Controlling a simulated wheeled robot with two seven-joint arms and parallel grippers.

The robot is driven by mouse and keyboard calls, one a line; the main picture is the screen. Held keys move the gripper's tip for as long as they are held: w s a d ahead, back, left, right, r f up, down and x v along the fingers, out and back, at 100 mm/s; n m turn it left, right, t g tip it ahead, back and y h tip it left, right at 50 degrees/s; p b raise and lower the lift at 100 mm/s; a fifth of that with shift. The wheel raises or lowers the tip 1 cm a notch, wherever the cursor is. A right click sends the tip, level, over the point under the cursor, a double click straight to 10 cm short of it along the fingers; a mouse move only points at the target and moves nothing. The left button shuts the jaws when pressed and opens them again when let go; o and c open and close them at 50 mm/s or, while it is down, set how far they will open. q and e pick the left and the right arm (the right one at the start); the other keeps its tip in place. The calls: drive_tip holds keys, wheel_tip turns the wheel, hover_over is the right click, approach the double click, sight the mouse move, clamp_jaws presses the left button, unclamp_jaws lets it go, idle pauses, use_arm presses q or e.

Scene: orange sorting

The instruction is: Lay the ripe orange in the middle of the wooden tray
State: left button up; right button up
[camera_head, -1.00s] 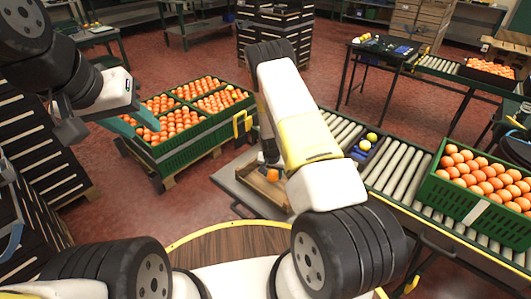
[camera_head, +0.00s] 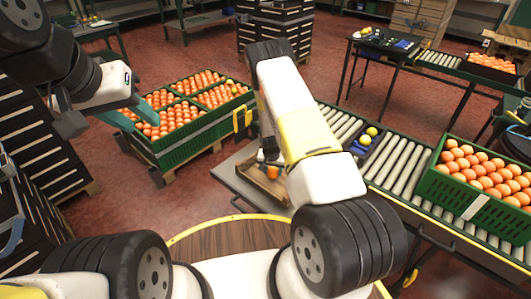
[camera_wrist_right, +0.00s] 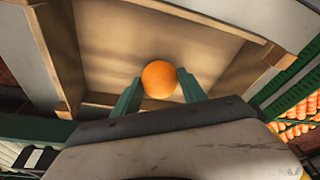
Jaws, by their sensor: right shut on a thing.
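The ripe orange (camera_head: 273,173) is low over the wooden tray (camera_head: 258,184) in the head view. In the right wrist view the orange (camera_wrist_right: 159,79) sits between the two green fingers of my right gripper (camera_wrist_right: 160,86), which is shut on it. The tray floor (camera_wrist_right: 105,62) spreads behind the orange, with wooden walls around it. I cannot tell whether the orange touches the floor. In the head view my right arm hides most of that gripper and part of the tray. My left gripper (camera_head: 140,119) is open and empty, in front of the green orange crates at left.
Green crates full of oranges (camera_head: 190,147) stand on a pallet at left. The tray rests on a grey table (camera_head: 235,171) beside a roller conveyor (camera_head: 398,165). A blue container with yellow fruits (camera_head: 363,150) and a green crate of oranges (camera_head: 452,190) are on the conveyor.

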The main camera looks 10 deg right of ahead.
drive_tip(key=shift+f, duration=0.6)
idle(0.3)
drive_tip(key=o, duration=1.9)
drive_tip(key=shift+r, duration=0.1)
drive_tip(key=shift+r, duration=3.9)
drive_tip(key=shift+r, duration=0.1)
